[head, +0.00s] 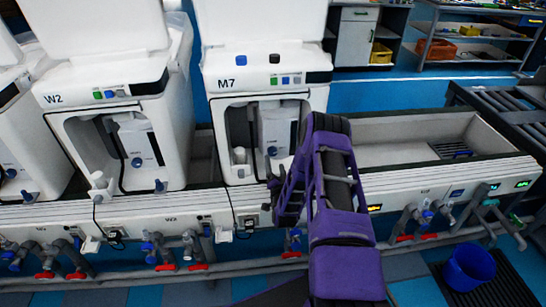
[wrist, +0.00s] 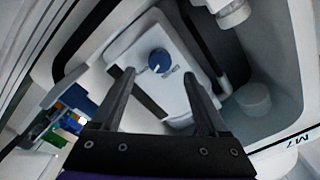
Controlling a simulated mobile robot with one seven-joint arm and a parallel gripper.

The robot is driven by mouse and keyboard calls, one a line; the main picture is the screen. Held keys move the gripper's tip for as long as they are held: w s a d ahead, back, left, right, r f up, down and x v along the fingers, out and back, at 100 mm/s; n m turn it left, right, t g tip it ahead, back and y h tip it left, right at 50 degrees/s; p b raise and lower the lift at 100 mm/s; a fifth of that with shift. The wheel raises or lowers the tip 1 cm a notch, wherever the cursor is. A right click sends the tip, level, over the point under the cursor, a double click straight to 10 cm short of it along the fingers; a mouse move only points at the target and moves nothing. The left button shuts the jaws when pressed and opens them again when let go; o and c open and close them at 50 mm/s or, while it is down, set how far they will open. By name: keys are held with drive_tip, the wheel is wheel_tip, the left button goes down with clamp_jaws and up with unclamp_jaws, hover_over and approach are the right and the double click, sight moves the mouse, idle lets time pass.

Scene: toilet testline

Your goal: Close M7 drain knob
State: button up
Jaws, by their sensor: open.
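The white M7 unit (head: 222,100) stands in the middle of the head view, with an open recess in its front. A white inner panel (head: 275,127) inside carries a round blue knob (head: 272,151). In the wrist view the blue knob (wrist: 160,61) has a white pointer mark aimed down and left. My gripper (wrist: 158,76) is open and empty, its two dark fingers framing the knob from in front. How far the fingertips are from the knob cannot be told. In the head view my purple arm covers the recess's lower right. No label marks this knob as the drain knob.
A similar W2 unit (head: 103,95) stands to the left. A grey trough (head: 405,153) lies to the right. Pipes with red and blue valves (head: 165,255) run below the white ledge. A blue bucket (head: 468,267) stands on the floor at lower right.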

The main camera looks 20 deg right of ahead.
sight(273, 153)
drive_tip(key=x, duration=0.6)
drive_tip(key=shift+b, duration=0.35)
drive_tip(key=shift+c, duration=0.4)
clamp_jaws()
